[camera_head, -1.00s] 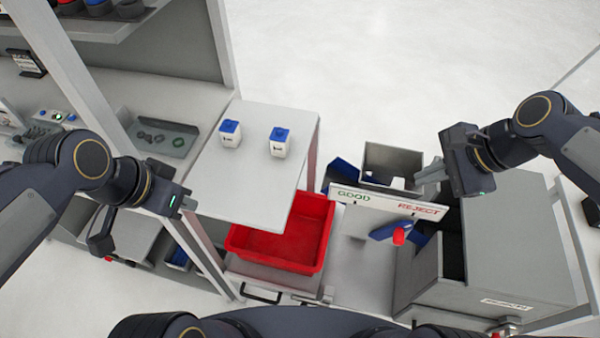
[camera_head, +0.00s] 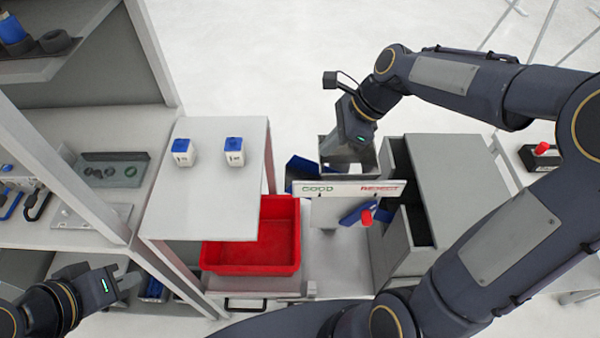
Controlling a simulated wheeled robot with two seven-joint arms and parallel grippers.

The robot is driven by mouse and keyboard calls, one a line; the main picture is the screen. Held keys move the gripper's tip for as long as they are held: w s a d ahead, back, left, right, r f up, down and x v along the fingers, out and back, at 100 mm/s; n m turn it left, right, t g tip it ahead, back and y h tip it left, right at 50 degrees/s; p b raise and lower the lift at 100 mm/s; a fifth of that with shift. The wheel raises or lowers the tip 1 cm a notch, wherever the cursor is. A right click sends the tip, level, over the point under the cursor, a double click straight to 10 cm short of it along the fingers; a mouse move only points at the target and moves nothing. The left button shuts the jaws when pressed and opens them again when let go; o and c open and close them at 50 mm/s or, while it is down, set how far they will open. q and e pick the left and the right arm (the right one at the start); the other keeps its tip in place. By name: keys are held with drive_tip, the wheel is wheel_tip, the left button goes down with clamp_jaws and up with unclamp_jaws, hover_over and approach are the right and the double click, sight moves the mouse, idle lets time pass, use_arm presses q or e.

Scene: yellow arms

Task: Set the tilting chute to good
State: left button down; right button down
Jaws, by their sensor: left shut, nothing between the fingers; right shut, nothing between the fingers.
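The tilting chute has a white sign (camera_head: 346,188) reading GOOD at left and REJECT at right. Its red knob (camera_head: 366,217) is below the REJECT end, on a blue piece (camera_head: 352,213). Another blue piece (camera_head: 301,168) shows behind the GOOD end. A grey open box (camera_head: 328,176) stands behind the sign. My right gripper (camera_head: 346,168) is shut and empty, pointing down at this box behind the sign; whether it touches anything is hidden. My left gripper (camera_head: 128,282) is shut and empty at lower left, far from the chute.
A red bin (camera_head: 288,238) stands left of the chute, and a grey bin (camera_head: 425,232) right of it. Shelves (camera_head: 100,225) line the left side.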

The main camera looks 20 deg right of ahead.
use_arm(q)
drive_tip(key=shift+r, duration=0.25)
use_arm(e)
drive_tip(key=x, duration=1.2)
use_arm(q)
drive_tip(key=shift+r+p, duration=0.1)
drive_tip(key=shift+p, duration=0.2)
